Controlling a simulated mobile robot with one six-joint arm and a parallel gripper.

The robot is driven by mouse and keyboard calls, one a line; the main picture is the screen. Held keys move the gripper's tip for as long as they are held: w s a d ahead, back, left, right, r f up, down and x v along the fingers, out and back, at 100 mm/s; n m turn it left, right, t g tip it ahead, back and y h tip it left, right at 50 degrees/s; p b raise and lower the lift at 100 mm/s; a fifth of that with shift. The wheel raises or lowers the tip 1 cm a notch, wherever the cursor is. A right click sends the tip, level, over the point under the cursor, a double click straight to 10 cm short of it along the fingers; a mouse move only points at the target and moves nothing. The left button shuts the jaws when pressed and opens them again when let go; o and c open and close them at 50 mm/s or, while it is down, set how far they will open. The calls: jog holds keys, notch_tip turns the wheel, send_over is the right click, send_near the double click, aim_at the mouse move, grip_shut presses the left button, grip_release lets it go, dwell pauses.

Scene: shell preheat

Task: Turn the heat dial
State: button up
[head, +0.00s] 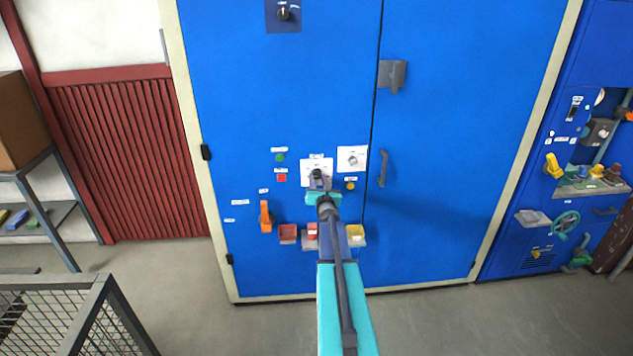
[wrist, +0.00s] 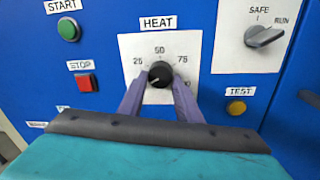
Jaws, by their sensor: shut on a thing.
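The heat dial (wrist: 161,74) is a black round knob on a white plate (wrist: 128,48) marked 25, 50 and 75, under a HEAT label. In the wrist view my gripper (wrist: 160,84) has its two purple fingers on either side of the knob, shut on it. A light mark on the knob seems to point to the lower left, below the 25. In the head view the dial (head: 317,173) sits on the blue cabinet front, and my gripper (head: 319,181) reaches it from below, partly covering the plate.
Left of the dial are a green START button (wrist: 68,29) and a red STOP button (wrist: 86,83). To the right are a SAFE/RUN switch (wrist: 264,36) and a yellow TEST button (wrist: 236,107). An orange handle (head: 265,217) and small bins (head: 288,234) sit lower on the cabinet.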

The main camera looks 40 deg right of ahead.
jog(key=shift+w+r+b, duration=0.15)
jog(key=shift+w+b, duration=0.1)
jog(key=shift+b, duration=0.35)
